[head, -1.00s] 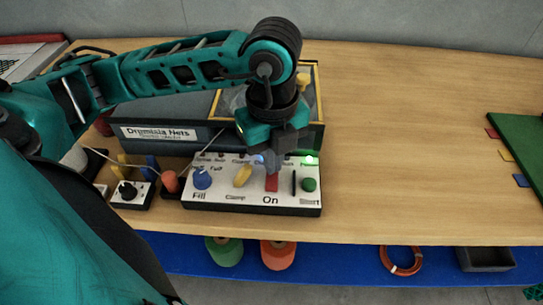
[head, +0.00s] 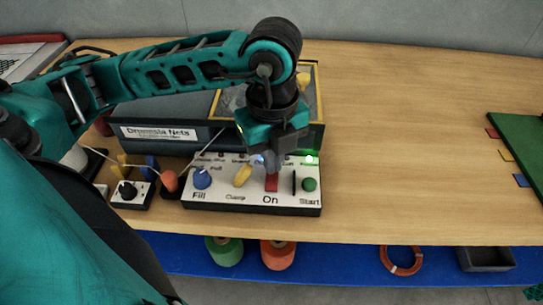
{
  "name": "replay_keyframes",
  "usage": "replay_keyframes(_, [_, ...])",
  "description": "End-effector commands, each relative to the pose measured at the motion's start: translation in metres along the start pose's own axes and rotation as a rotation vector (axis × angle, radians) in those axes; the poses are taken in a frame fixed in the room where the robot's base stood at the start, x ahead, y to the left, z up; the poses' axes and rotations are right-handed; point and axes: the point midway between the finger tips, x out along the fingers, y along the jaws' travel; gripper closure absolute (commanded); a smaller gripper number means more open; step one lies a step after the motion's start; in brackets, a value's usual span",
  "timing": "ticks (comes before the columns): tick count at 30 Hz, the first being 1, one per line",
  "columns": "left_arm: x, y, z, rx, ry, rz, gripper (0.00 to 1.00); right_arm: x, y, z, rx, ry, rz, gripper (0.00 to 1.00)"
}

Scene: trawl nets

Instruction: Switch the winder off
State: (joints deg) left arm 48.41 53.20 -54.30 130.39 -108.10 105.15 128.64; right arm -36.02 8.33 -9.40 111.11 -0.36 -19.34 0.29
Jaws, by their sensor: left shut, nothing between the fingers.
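The winder (head: 210,142) is a dark box with a yellow-framed window and a name label, standing behind its white control panel (head: 220,196). The panel has a blue knob (head: 202,179) over "Fill", a yellow lever (head: 242,175) over "Clamp", a red rocker switch (head: 271,183) over "On", and a green button (head: 310,184) over "Start". A green light (head: 309,160) glows at the panel's back right. My left gripper (head: 271,170) is shut and empty, pointing down at the red switch's back end. I cannot tell whether it touches. My right gripper is not in view.
A small box with a black knob (head: 128,190) and coloured spools (head: 170,181) stand left of the panel. A green board (head: 520,140) lies far right. The table (head: 410,150) between is clear. A blue shelf (head: 330,265) below holds spools and an orange ring (head: 401,261).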

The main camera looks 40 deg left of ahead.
Motion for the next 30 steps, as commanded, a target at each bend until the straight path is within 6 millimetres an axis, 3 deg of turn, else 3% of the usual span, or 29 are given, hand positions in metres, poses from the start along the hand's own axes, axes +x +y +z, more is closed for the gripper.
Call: replay_keyframes(30, [0.016,0.0,0.0,0.0,0.0,0.0,1.0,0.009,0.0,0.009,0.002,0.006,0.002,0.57])
